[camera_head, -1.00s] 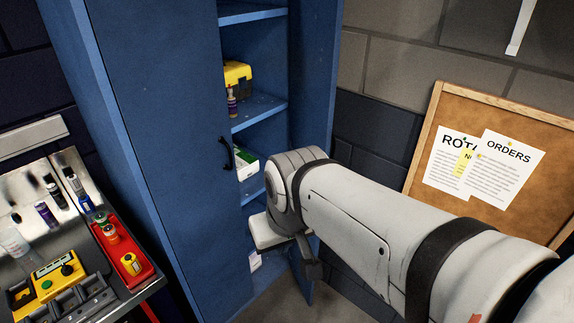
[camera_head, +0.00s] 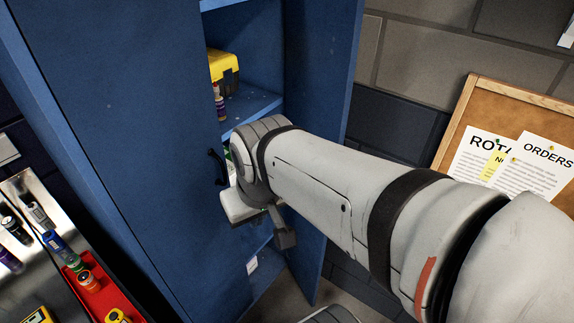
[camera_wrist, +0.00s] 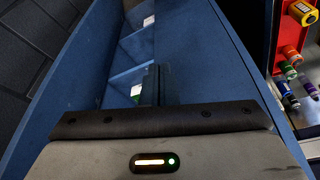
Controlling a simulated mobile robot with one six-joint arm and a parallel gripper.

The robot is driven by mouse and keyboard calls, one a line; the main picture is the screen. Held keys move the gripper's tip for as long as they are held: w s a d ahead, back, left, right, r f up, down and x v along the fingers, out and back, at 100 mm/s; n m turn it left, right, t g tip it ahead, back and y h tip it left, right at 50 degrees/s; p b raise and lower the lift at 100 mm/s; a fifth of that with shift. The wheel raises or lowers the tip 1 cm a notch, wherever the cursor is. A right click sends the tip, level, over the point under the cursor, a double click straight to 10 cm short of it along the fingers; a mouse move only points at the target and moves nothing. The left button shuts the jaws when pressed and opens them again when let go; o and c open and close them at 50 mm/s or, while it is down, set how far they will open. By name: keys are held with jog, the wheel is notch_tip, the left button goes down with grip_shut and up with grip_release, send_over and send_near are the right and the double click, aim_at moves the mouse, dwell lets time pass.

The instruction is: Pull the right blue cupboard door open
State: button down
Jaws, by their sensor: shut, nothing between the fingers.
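The blue cupboard's right door (camera_head: 325,110) stands swung out from the cupboard, leaving its right side open with shelves showing. Its handle is not visible. In the wrist view this door (camera_wrist: 85,85) is the blue panel left of the shelves. The left door (camera_head: 130,130) is shut, with a black handle (camera_head: 217,167) near its free edge. My gripper (camera_head: 284,236) is in front of the opening, between the left door's edge and the right door, partly hidden by my wrist. In the wrist view its dark fingers (camera_wrist: 153,80) are together and empty. I cannot tell whether they touch the door.
A yellow and black box (camera_head: 223,70) and small bottles stand on a shelf (camera_head: 250,108). A bench with a red tray (camera_head: 95,295) and bottles is at left. A cork board (camera_head: 495,110) leans against the wall at right.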

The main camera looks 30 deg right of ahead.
jog(key=shift+s+a+r, duration=0.1)
jog(key=shift+a, duration=0.05)
jog(key=w+d+f+n+g+h+b, duration=0.3)
jog(key=d+f+n+g+h+b, duration=0.5)
jog(key=f, duration=0.6)
jog(key=w+d+f+n+t+h+b, duration=0.4)
jog(key=w+f+n+h+b, duration=0.1)
jog(key=w+f+n+h, duration=0.55)
jog(key=d+m+p, duration=0.1)
jog(key=d+p, duration=0.1)
jog(key=d, duration=1.2)
jog(key=shift+w, duration=0.45)
jog(key=shift+w+y, duration=0.1)
jog(key=shift+y, duration=0.15)
